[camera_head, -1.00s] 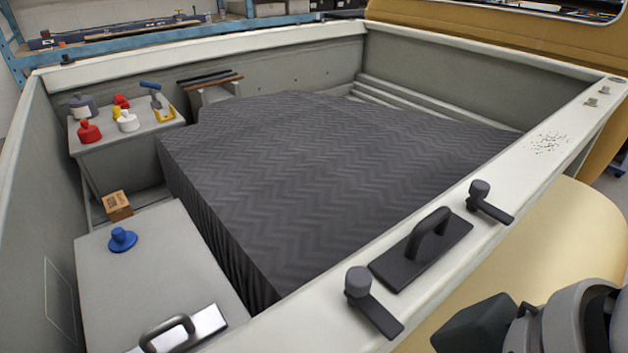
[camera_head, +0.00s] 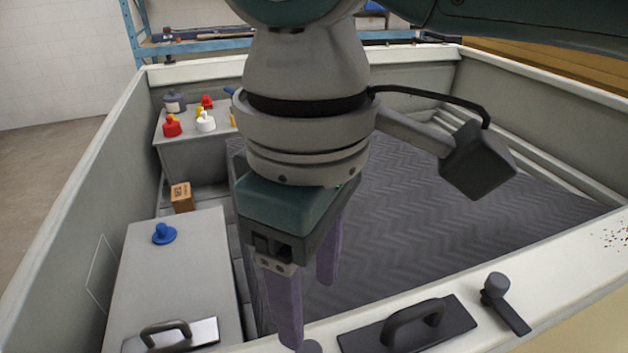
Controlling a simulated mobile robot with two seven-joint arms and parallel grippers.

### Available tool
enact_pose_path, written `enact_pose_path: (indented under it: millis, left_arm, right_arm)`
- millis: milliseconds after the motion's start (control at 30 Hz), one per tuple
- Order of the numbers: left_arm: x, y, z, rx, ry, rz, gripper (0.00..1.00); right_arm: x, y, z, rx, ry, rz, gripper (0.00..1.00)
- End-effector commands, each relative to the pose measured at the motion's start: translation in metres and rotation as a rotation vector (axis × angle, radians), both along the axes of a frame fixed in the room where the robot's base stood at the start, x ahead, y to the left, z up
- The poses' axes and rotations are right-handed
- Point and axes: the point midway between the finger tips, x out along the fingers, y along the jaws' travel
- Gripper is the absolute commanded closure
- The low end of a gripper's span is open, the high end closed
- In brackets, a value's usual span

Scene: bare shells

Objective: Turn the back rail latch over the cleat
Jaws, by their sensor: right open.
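A dark latch with a round knob (camera_head: 496,285) and a flat arm stands on the near white rail (camera_head: 573,281), right of a dark plate with a handle (camera_head: 408,328). Its arm points toward the lower right. The rest of that latch is hidden or out of frame. My right gripper (camera_head: 308,314) points down with purple fingers apart and empty. I cannot make out which part is the cleat. My left gripper is not in view.
A dark ribbed cover (camera_head: 420,225) fills the middle of the shell. A grey box (camera_head: 180,265) at left carries a blue knob (camera_head: 163,233) and a handled plate (camera_head: 170,336).

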Motion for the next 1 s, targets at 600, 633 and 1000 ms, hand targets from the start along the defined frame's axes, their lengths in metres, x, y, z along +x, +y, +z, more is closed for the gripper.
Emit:
enact_pose_path:
  millis: [600,633,1000]
  left_arm:
    - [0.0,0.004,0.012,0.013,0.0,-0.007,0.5]
    - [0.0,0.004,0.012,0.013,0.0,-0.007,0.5]
    - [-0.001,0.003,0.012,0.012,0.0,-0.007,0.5]
  right_arm:
    - [-0.001,0.0,-0.09,0.001,0.0,0.001,0.36]
    - [-0.001,0.0,-0.091,0.001,0.0,0.002,0.36]
    - [-0.001,0.0,-0.092,0.002,0.0,0.003,0.49]
